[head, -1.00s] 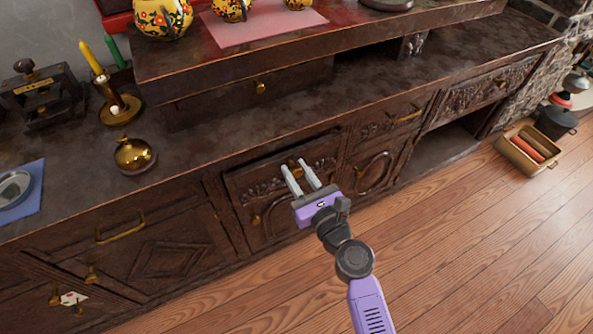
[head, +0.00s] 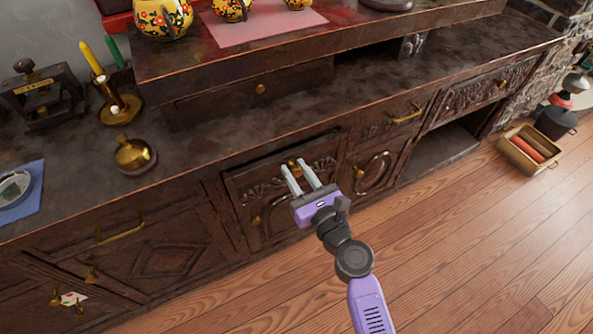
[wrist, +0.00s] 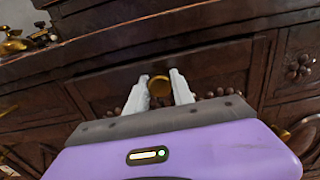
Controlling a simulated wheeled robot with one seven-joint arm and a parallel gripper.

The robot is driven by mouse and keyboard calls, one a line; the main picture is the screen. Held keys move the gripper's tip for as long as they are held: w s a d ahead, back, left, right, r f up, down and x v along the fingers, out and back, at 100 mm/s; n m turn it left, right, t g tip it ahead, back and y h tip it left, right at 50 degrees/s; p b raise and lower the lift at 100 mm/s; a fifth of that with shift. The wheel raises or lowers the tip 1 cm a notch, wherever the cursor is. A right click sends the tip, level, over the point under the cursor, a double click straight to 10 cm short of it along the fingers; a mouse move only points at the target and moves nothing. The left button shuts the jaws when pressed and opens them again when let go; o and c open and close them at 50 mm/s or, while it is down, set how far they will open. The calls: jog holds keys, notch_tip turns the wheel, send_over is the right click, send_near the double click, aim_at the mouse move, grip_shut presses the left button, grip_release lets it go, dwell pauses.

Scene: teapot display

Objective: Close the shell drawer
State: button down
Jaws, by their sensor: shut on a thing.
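The shell drawer (head: 262,186) is a dark carved wooden drawer in the middle of the cabinet's front, just under the top. Its front looks close to flush with the cabinet; I cannot tell whether a small gap is left. My gripper (head: 297,166) is at the drawer front, with its two pale fingers on either side of a round brass knob (wrist: 159,86). The fingers are shut on this knob, which shows between them in the wrist view. My gripper's body hides the lower part of the drawer front in the wrist view.
The cabinet top (head: 215,148) overhangs just above my gripper. A brass pot (head: 135,156) and a candlestick (head: 118,108) stand on it at the left. Neighbouring drawers have brass handles (head: 120,229).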

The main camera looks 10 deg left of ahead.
aim_at(289, 159)
jog(key=x, duration=0.3)
jog(key=shift+w+a, duration=0.1)
jog(key=shift+w, duration=0.1)
jog(key=shift+w+a+r, duration=0.1)
jog(key=shift+w+a, duration=0.05)
jog(key=shift+w, duration=0.1)
jog(key=c, duration=1.1)
grip_release()
jog(key=shift+p+v, duration=0.4)
jog(key=shift+v, duration=3.6)
